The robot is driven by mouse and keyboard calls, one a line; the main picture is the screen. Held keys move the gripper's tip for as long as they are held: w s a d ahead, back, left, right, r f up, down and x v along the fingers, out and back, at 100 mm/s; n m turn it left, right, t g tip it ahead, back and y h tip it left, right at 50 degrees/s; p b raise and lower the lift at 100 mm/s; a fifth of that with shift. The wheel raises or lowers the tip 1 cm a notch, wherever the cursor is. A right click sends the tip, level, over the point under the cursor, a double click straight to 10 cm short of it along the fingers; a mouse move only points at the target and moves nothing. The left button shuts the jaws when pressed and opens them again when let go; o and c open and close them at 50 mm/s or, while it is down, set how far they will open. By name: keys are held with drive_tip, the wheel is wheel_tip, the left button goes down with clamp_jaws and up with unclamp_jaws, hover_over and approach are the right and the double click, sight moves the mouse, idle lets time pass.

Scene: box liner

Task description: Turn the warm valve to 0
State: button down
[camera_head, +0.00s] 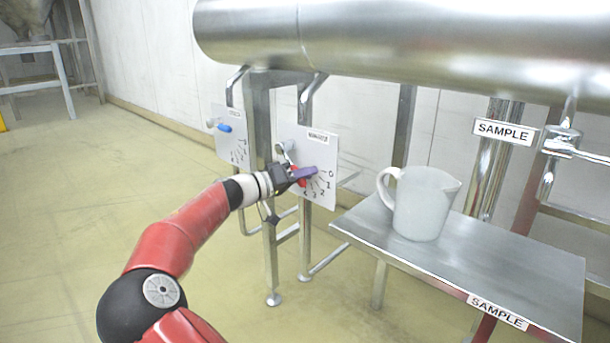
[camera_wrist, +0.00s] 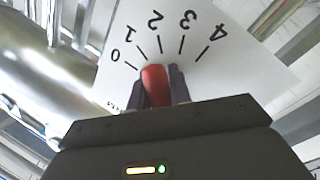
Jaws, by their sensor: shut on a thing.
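The warm valve's red handle (camera_head: 298,181) is on a white dial plate (camera_head: 322,152), with a scale from 0 to 4. In the wrist view, the red handle (camera_wrist: 155,84) lies between the purple fingers of my gripper (camera_wrist: 158,86). Its visible end faces the scale, roughly toward the 1 and 2 marks; the exact reading is unclear. In the head view, my gripper (camera_head: 304,174) is shut on the handle in front of the plate and hides part of it. The plate's label is too blurred to read.
A second dial plate with a blue handle (camera_head: 224,128) is to the left. A large steel pipe (camera_head: 400,35) runs above. A white pitcher (camera_head: 424,205) stands on a metal shelf (camera_head: 510,265) at right. Metal legs (camera_head: 269,255) stand below the dials. The left floor is clear.

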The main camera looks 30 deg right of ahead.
drive_tip(key=shift+s, duration=0.1)
wheel_tip(320, 180, up, 6)
drive_tip(key=s+n+t+h, duration=0.2)
drive_tip(key=n, duration=0.7)
drive_tip(key=shift+d+r+n+p, duration=0.15)
drive_tip(key=shift+d+n+p, duration=0.25)
drive_tip(key=shift+p, duration=0.05)
drive_tip(key=c, duration=1.3)
unclamp_jaws()
